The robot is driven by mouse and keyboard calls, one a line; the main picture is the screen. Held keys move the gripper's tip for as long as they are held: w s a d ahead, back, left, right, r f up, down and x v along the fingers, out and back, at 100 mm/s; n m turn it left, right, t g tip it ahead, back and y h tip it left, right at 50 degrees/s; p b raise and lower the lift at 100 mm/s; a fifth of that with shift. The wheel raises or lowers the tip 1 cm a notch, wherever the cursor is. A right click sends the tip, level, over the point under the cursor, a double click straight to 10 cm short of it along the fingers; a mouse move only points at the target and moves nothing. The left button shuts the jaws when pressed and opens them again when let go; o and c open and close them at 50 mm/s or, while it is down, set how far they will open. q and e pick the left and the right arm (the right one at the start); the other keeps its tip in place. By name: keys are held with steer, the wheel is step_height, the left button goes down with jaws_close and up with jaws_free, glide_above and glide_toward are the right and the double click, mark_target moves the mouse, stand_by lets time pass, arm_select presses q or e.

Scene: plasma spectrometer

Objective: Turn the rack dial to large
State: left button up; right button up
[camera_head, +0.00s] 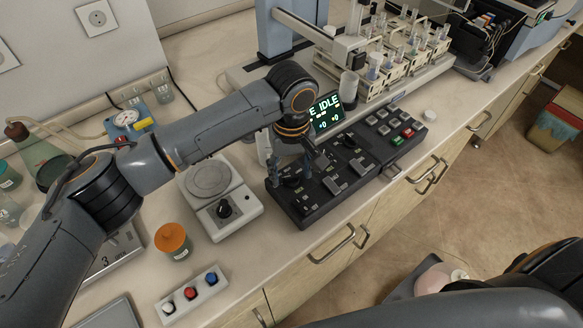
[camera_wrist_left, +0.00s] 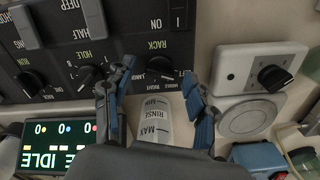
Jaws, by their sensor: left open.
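The rack dial (camera_wrist_left: 158,65) is a small dark knob on the black control panel (camera_wrist_left: 210,14), below the yellow word RACK in the left wrist view. The lettering beside it is partly covered, and I cannot read which way it points. My left gripper (camera_wrist_left: 159,74) is open, with one finger on each side of the dial; I cannot tell whether they touch it. In the head view the left gripper (camera_head: 292,166) is over the left end of the panel (camera_head: 311,210), and the dial cannot be made out there. My right gripper is not in view.
A hotplate (camera_head: 232,207) with a black knob is left of the panel. An orange-lidded jar (camera_head: 172,240) is at the front left.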

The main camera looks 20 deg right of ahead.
arm_select(q)
steer(key=shift+c, duration=0.4)
steer(key=c, duration=1.1)
steer(key=shift+r, duration=0.1)
